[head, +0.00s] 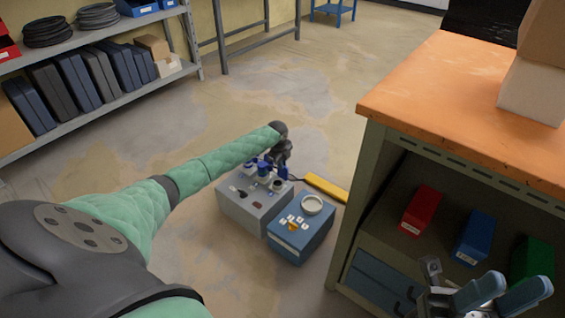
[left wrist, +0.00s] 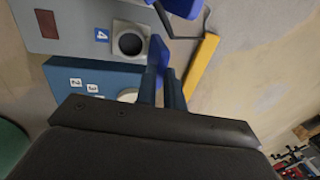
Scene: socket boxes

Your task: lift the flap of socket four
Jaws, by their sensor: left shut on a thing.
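The grey socket box (head: 246,214) stands on the floor, with several blue-flapped sockets on top. In the left wrist view, a blue label reading 4 (left wrist: 102,35) sits beside a round dark socket (left wrist: 131,43), which is uncovered. Its bright blue flap (left wrist: 158,48) stands raised at the socket's right side. My left gripper (left wrist: 161,72) is shut on this flap; in the head view my left gripper (head: 284,171) is small and partly hidden at the box's far right corner. My right gripper (head: 505,292) is open and empty at the lower right.
A blue box (head: 290,246) with a white ring and small numbered tiles stands against the grey box. A yellow bar (head: 326,187) lies just beyond it. An orange-topped workbench (head: 440,95) is on the right; shelves (head: 110,103) stand at left. The floor between is mostly clear.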

